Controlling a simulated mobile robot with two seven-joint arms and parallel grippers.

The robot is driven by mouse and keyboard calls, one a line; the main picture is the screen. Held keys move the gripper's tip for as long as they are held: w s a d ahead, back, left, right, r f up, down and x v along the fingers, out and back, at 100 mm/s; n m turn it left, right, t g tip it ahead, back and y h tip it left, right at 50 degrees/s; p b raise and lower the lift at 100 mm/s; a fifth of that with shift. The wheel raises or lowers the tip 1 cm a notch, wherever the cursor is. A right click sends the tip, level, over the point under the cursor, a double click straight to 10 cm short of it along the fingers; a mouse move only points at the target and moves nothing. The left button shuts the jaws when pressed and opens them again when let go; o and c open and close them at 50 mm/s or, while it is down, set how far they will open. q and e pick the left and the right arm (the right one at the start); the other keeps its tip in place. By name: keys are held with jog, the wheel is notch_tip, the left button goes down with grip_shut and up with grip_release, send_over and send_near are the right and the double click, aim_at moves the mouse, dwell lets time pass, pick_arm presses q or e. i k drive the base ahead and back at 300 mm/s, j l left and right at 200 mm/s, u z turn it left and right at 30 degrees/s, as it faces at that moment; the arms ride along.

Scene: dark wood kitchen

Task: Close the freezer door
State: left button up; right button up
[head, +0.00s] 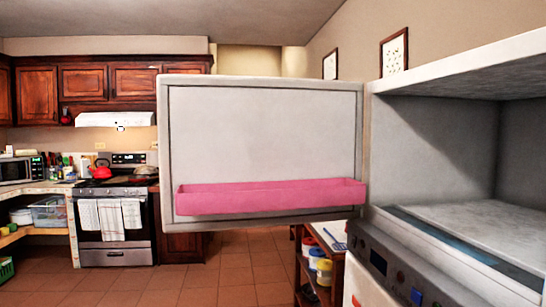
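The freezer door (262,130) stands wide open in the middle of the head view, with its inner side facing me. A pink shelf bin (270,197) runs along the lower part of that inner side. The door's right edge meets the front of the freezer compartment (440,150) on the right, which looks empty. Below the compartment is a grey control panel (400,265) with knobs. Neither of my grippers shows in this view.
Behind the door on the left are a stove (115,215) with towels, a range hood (115,119), a microwave and wall cabinets. A low wooden shelf (322,262) with jars stands below the door. The tiled floor (200,285) at front left is clear.

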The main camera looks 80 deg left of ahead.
aim_at(237, 152)
jog(key=k+j+z, duration=0.1)
jog(key=k+j, duration=0.55)
jog(key=j, duration=0.25)
jog(key=k+j+z, duration=0.1)
jog(key=k+j, duration=0.75)
jog(key=j, duration=0.2)
jog(key=k+j+z, duration=0.1)
jog(key=j, duration=0.3)
jog(key=k+j, duration=0.25)
jog(key=j+z, duration=0.1)
jog(key=j, duration=0.5)
jog(key=k+j+z, duration=0.1)
jog(key=j, duration=0.5)
jog(key=i+j, duration=0.1)
jog(key=j, duration=0.35)
jog(key=i+j, duration=0.1)
jog(key=j, duration=0.35)
jog(key=i+j, duration=0.1)
jog(key=j, duration=0.35)
jog(key=l+z, duration=0.05)
